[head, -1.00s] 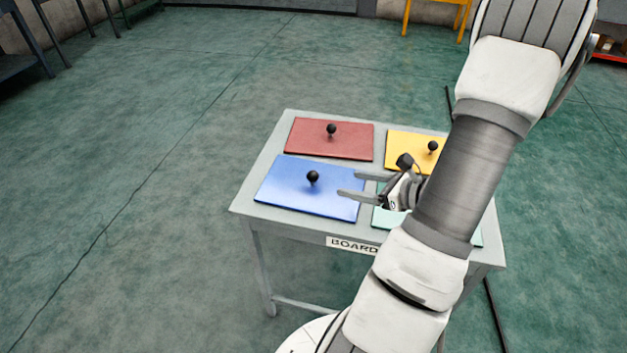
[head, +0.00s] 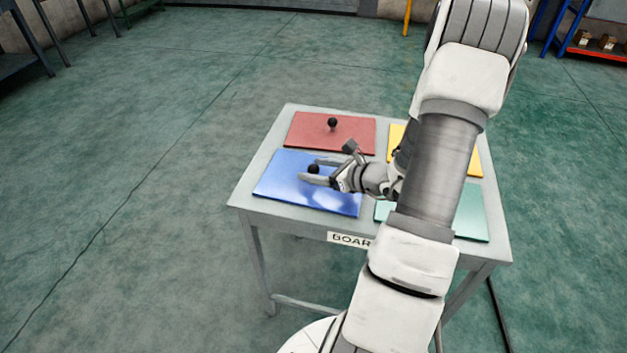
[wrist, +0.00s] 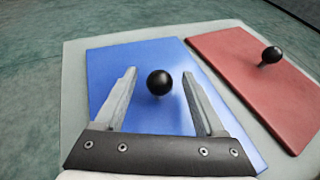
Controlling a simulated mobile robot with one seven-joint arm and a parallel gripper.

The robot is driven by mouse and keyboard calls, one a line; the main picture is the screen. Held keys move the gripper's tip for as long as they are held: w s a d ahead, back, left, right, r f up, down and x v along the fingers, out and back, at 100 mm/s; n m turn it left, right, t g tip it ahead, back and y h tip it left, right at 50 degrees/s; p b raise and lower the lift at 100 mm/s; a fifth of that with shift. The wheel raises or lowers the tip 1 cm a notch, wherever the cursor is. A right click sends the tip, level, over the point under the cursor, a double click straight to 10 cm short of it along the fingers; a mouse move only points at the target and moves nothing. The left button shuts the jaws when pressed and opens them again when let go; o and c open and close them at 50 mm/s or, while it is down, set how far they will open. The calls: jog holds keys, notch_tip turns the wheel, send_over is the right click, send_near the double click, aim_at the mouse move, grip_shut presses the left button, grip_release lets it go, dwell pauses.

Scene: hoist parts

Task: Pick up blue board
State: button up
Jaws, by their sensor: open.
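The blue board (head: 285,187) lies flat on the front left of a grey table, with a black ball knob (head: 313,169) standing on it. My gripper (head: 315,170) is open over the board, its two fingers pointing left, on either side of the knob in the picture. In the wrist view the blue board (wrist: 120,65) fills the middle, and the knob (wrist: 159,82) shows between the open fingertips of my gripper (wrist: 158,85). I cannot tell whether a finger touches the knob; gaps show on both sides.
The grey table (head: 243,196) also holds a red board (head: 300,132) with a black knob behind the blue one, a yellow board (head: 474,160) and a green board (head: 472,212) at right, partly hidden by my arm. Open floor lies left of the table.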

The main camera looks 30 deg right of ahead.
aim_at(305, 167)
jog(key=x, duration=0.4)
jog(key=shift+b, duration=0.4)
grip_shut()
